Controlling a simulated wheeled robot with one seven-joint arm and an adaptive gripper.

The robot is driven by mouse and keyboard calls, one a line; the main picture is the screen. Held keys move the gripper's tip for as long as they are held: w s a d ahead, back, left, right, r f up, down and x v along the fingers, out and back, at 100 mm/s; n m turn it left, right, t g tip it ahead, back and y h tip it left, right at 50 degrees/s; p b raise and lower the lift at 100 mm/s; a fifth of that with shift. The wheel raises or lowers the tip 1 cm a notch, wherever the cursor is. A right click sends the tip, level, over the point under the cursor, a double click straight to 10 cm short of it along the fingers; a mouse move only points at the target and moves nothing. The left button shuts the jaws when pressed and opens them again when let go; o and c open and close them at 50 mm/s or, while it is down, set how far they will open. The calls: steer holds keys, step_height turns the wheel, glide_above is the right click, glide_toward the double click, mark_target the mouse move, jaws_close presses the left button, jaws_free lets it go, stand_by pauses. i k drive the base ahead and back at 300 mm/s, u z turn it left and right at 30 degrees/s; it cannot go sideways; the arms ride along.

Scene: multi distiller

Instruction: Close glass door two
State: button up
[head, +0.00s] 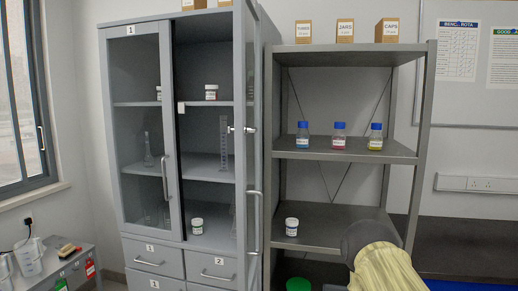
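The grey cabinet (210,232) stands left of centre in the head view. Its right-hand glass door (257,90), which I take to be door two, stands open. It is swung out toward me and seen nearly edge-on, so its number is not visible. Its long bar handle (256,222) is on the lower part, and a small metal fitting (241,129) sticks out above. The left glass door (140,120), marked 1, is shut. My gripper is not in view, so its state and distance from the door do not show.
An open shelf rack (345,149) with bottles and a white jar (292,227) stands close to the right of the open door. Jars and a cylinder (223,145) stand inside the cabinet's right side. A low side table (70,268) is at left.

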mark_target(247, 14)
steer(key=i, duration=0.3)
steer(key=z, duration=1.65)
steer(key=k, duration=0.8)
steer(key=u, duration=1.15)
